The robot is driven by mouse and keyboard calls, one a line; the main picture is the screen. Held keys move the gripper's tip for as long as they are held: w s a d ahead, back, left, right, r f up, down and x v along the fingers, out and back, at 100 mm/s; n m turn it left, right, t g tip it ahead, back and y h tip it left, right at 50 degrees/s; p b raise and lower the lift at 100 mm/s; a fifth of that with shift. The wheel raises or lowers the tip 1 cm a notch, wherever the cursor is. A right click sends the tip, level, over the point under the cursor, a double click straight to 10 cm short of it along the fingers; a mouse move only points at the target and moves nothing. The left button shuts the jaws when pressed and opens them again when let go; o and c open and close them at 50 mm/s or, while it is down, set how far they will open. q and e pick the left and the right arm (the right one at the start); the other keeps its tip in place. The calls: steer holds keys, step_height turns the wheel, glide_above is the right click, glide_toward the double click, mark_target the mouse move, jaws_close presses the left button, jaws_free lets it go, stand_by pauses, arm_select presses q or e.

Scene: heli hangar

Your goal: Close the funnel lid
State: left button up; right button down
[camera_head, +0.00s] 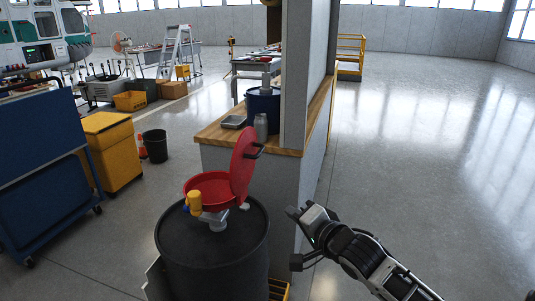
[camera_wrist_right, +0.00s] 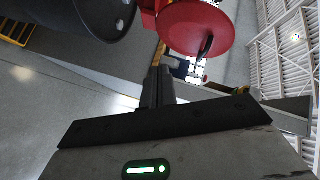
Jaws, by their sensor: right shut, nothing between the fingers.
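The red funnel (camera_head: 208,190) sits on top of a black drum (camera_head: 212,248). Its round red lid (camera_head: 243,165) stands open, nearly upright, on the right side of the funnel, with a dark handle (camera_head: 256,152) on its outer face. A yellow part (camera_head: 194,202) is at the funnel's front. My right gripper (camera_head: 294,213) is shut and empty, to the right of the drum and lower than the lid, apart from both. In the right wrist view the shut fingers (camera_wrist_right: 157,88) point towards the lid (camera_wrist_right: 195,27), and the drum (camera_wrist_right: 95,15) shows at upper left. My left gripper is out of view.
A wall end with a wooden ledge (camera_head: 216,134) stands just behind the funnel, carrying a grey bottle (camera_head: 261,127) and a blue container (camera_head: 262,108). A blue cart (camera_head: 42,170) and a yellow cabinet (camera_head: 112,155) are at left. The floor at right is clear.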

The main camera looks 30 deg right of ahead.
steer(key=w+d+r+m+t+h, duration=0.1)
steer(key=w+d+r+m+t, duration=0.25)
steer(key=r, duration=0.55)
steer(key=m+g+p, duration=0.1)
steer(key=g+p, duration=0.1)
glide_toward(263, 150)
steer(key=w+d, duration=0.3)
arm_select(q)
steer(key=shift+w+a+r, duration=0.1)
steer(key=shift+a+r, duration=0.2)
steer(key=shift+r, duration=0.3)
arm_select(e)
steer(key=shift+w+a+f, duration=0.15)
steer(key=shift+w+a, duration=0.45)
steer(key=shift+w, duration=0.1)
steer(key=shift+w+a+f, duration=0.15)
steer(key=shift+w+a, duration=0.5)
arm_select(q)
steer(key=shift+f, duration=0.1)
arm_select(e)
steer(key=shift+w+a, duration=0.1)
